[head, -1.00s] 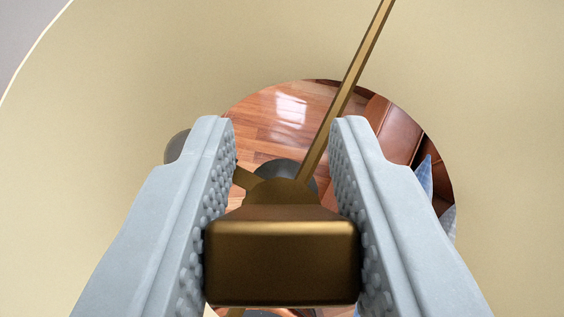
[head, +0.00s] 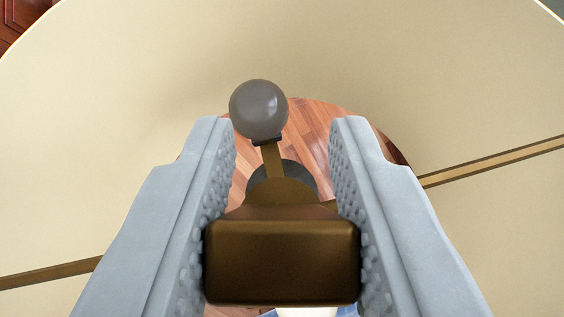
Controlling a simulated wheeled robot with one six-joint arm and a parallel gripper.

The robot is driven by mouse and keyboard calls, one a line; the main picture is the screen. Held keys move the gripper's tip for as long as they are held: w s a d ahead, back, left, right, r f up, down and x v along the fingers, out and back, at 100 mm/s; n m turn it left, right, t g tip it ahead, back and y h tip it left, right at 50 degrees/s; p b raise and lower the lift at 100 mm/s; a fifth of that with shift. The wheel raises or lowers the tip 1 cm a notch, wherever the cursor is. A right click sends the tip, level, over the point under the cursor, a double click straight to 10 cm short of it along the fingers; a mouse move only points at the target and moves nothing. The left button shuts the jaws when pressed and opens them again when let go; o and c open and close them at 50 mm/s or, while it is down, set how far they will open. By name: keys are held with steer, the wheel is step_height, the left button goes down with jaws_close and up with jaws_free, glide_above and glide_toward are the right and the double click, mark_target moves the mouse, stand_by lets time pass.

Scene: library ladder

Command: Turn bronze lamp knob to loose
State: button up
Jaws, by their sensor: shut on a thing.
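The bronze lamp knob (head: 282,262) is a rounded block at the lower middle of the head view. My gripper (head: 282,215) is shut on it, with one pale grey textured finger against each side. Behind the knob is a bronze stem part, and a short arm from it carries a round grey bulb (head: 259,109) beyond the fingertips. The cream lampshade (head: 110,110) surrounds my fingers. The underside of the knob is hidden.
Thin bronze shade struts run left (head: 50,273) and right (head: 490,163) of my fingers. Through the shade's round opening shows a reddish wooden floor (head: 312,125). The shade wall encloses the space around my gripper.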

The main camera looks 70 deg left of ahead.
steer(key=shift+n+g, duration=0.3)
steer(key=shift+n, duration=0.2)
steer(key=o, duration=1)
steer(key=shift+s, duration=0.15)
